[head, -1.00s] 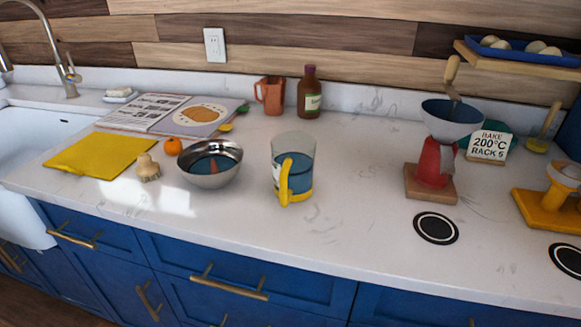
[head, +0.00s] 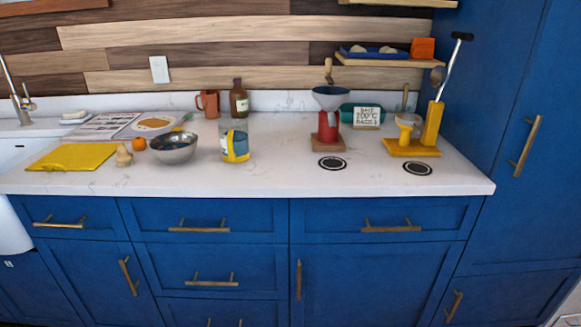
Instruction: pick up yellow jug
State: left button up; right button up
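The yellow jug (head: 236,144) stands upright on the white counter, left of the middle in the head view. It has a clear body with a yellow base band and a yellow handle facing the front. A blue tint shows inside or through it. A steel bowl (head: 175,149) stands to its left, apart from it. Neither of my grippers is in view.
Behind the jug stand a copper-coloured mug (head: 208,104) and a brown bottle (head: 239,100). To its right are a red grinder (head: 327,126) and a yellow press (head: 412,147). A tall blue cabinet (head: 500,120) bounds the right side. Counter space in front of the jug is clear.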

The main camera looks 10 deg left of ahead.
aim_at(234, 130)
jog(key=u, duration=0.8)
jog(key=i, duration=0.45)
jog(key=u, duration=0.4)
